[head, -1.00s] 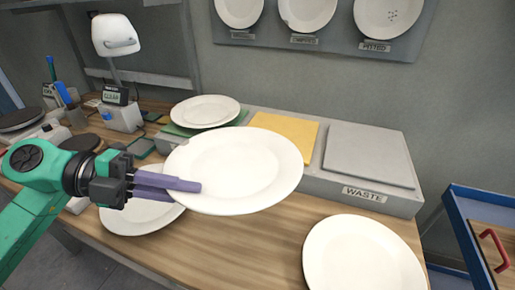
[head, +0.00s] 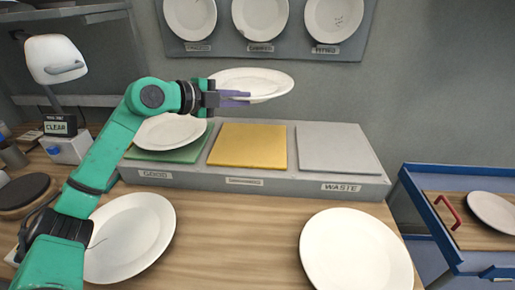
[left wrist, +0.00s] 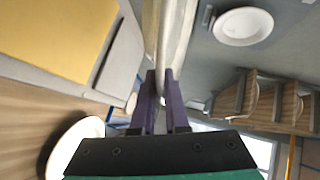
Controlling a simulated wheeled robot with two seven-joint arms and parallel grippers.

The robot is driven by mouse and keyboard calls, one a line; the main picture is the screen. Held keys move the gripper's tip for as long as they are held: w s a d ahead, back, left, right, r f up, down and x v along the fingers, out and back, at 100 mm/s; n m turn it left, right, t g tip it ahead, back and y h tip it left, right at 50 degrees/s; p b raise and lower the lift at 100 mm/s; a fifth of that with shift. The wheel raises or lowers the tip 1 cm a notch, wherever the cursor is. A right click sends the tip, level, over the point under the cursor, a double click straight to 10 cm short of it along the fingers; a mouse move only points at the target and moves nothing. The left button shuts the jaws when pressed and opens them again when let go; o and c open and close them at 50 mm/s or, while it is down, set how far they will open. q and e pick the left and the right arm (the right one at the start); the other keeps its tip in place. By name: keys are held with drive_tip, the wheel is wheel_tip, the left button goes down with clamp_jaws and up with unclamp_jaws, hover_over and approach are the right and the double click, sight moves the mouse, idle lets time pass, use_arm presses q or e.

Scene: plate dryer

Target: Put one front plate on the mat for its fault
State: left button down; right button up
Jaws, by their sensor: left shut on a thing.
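My left gripper (head: 236,98) is shut on the rim of a white plate (head: 265,82), held in the air above the back of the mats. In the left wrist view this plate (left wrist: 172,35) shows nearly edge-on between the fingers. A yellow mat (head: 248,146) lies bare in the middle of the raised ledge; its label is too small to read. A green mat (head: 190,155), labelled GOOD, bears a white plate (head: 168,130). A bare grey mat (head: 338,148) is labelled WASTE. White plates lie at the front left (head: 128,238) and front right (head: 355,252). My right gripper is out of view.
Several labelled sample plates hang on a wall board (head: 232,47), behind the held plate. A lamp (head: 56,58) and a display reading CLEAR (head: 60,128) stand at left. A blue trolley (head: 425,205) with a plate stands at right. The front middle of the table is clear.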

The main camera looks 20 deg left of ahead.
sight(243, 162)
use_arm(q)
wheel_tip(243, 162, down, 17)
drive_tip(key=shift+r+b, duration=0.2)
drive_tip(key=shift+b, duration=0.2)
drive_tip(key=c, duration=1.2)
unclamp_jaws()
drive_tip(key=shift+f, duration=0.25)
drive_tip(key=shift+s, duration=0.1)
drive_tip(key=shift+r, duration=0.1)
